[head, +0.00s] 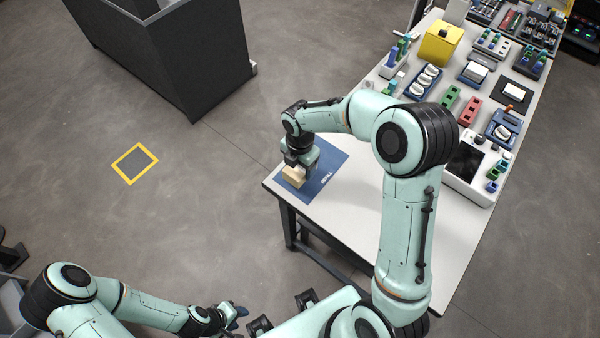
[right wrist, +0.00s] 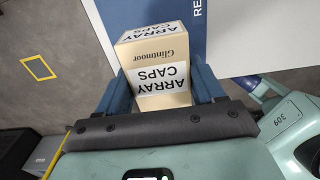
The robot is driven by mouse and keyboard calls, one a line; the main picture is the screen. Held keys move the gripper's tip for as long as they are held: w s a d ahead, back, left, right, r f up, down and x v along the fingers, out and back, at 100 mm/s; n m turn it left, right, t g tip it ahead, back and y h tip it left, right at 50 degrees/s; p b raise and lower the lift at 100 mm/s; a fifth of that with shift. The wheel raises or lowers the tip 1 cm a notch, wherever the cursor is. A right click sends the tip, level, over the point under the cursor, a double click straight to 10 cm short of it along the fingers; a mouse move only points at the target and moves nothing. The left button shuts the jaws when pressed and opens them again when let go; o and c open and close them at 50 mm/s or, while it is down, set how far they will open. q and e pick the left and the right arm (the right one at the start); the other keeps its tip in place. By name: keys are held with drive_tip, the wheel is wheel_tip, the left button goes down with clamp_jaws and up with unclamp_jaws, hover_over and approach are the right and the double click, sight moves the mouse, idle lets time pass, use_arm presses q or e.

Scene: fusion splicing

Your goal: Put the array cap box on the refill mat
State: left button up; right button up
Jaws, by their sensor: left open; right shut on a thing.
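The array cap box (head: 294,177) is a small cream box at the near left corner of the table, over the blue refill mat (head: 325,180). In the right wrist view the box (right wrist: 158,62) shows "ARRAY CAPS" labels and sits between the two blue fingers. My right gripper (head: 297,168) is shut on it. The mat (right wrist: 169,14) lies behind the box in that view; I cannot tell whether the box touches it. My left gripper (head: 236,312) is open and empty, low in the head view, away from the table.
The white table (head: 345,234) holds a yellow box (head: 440,43), several trays, green and red blocks and a dark-screened device (head: 466,160) farther back. A dark bin (head: 175,55) stands on the floor at the upper left. A yellow-framed floor mark (head: 135,163) lies left of the table.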

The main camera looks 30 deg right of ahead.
sight(300, 173)
drive_tip(key=shift+f, duration=2.15)
use_arm(q)
drive_tip(key=shift+s+f, duration=0.1)
drive_tip(key=shift+f, duration=0.1)
use_arm(e)
drive_tip(key=shift+f, duration=0.1)
drive_tip(key=shift+f, duration=0.15)
drive_tip(key=o, duration=1)
use_arm(q)
drive_tip(key=shift+s+f, duration=0.1)
use_arm(e)
drive_tip(key=shift+o, duration=0.2)
drive_tip(key=shift+r, duration=0.2)
wheel_tip(300, 173, up, 12)
drive_tip(key=shift+r+p, duration=0.1)
drive_tip(key=shift+p, duration=0.3)
use_arm(q)
drive_tip(key=shift+w+r, duration=0.6)
drive_tip(key=shift+r, duration=0.2)
